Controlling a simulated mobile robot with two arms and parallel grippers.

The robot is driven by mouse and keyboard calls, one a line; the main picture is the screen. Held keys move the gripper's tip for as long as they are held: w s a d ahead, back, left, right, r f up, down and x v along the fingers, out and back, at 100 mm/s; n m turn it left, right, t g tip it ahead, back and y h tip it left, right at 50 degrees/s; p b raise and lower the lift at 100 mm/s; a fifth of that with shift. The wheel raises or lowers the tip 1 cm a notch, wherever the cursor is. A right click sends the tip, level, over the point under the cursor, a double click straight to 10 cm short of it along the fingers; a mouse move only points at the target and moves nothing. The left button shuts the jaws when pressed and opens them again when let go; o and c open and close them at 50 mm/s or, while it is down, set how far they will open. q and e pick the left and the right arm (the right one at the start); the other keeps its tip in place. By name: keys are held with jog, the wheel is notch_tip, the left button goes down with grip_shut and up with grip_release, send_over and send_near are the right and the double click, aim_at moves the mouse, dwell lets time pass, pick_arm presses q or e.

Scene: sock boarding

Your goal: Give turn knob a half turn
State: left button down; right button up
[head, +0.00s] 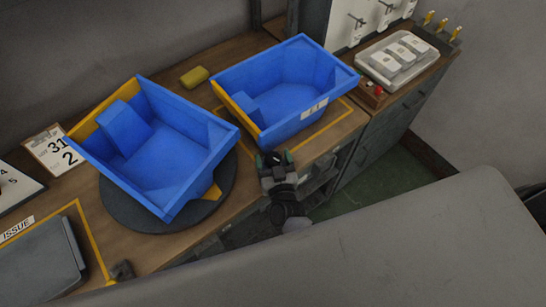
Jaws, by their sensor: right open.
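I cannot make out for sure which part is the turn knob. A round dark turntable (118,205) lies on the bench at the left, with an empty blue bin (185,195) on it. A yellow tab (213,192) sticks out at the turntable's front right. A small dark block (121,270) sits near the bench's front edge; I cannot tell what it is. My right gripper (275,158) is open and empty at the bench's front edge, in front of the second blue bin (290,130) and to the right of the tab. My left gripper is not in view.
The second bin stands within a yellow outline on the bench. A yellow-green block (195,77) lies behind the bins. A calendar card (54,150) showing 31 and 2 stands at the left.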

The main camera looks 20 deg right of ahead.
jog(key=c, duration=0.9)
